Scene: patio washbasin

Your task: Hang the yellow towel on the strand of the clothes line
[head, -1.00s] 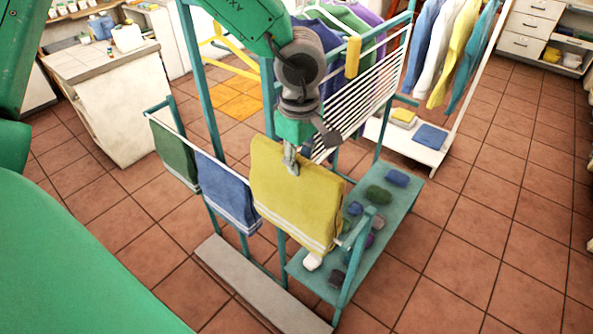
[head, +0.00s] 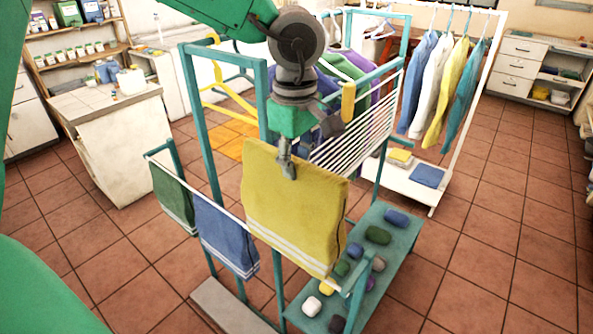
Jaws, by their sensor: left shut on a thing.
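The yellow towel (head: 292,215), with white stripes near its lower hem, hangs from my left gripper (head: 286,168). The gripper is shut on the towel's upper edge near the middle. The strand of the clothes line (head: 180,183) is a thin pale line running from the back left post toward the front right post. The towel's lower part overlaps the strand in the head view and hides part of it. I cannot tell whether they touch. A green towel (head: 173,198) and a blue towel (head: 226,238) hang on the strand to the left. My right gripper is not in view.
A teal frame (head: 189,95) with a yellow hanger (head: 222,80) and a white slatted rack (head: 358,125) stands close behind. A low teal shelf (head: 398,258) holds several coloured bundles. A clothes rail (head: 465,110) stands farther back. Tiled floor is clear at right.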

